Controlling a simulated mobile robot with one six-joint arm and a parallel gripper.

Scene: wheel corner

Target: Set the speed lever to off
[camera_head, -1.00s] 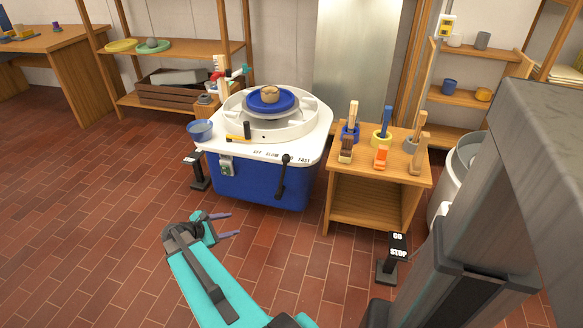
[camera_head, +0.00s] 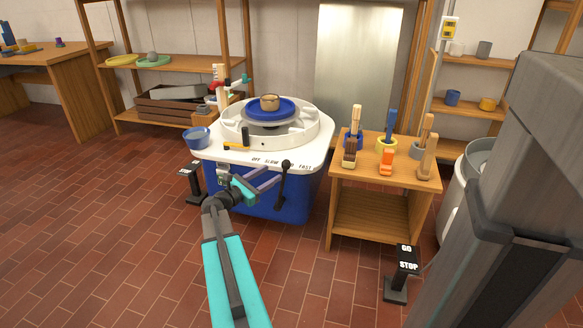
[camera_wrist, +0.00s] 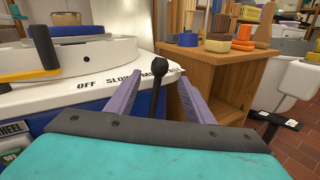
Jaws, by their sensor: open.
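The speed lever (camera_head: 282,183) is a black stick with a round knob on the front of the blue and white pottery wheel (camera_head: 315,150). Its knob stands below the printed labels OFF, SLOW, a covered one, and FAST, near the covered label. In the wrist view the lever (camera_wrist: 158,88) stands upright between my two purple fingers, its knob in front of the MED and FAST end. My gripper (camera_head: 274,176) is open and points at the lever from its left; it also shows in the wrist view (camera_wrist: 162,76). I cannot tell whether either finger touches the lever.
A blue bowl (camera_head: 196,138) sits on the wheel table's left corner. A wooden stand (camera_head: 374,220) with brushes and tools is close on the right. A GO/STOP pedal (camera_head: 403,268) stands on the floor at front right.

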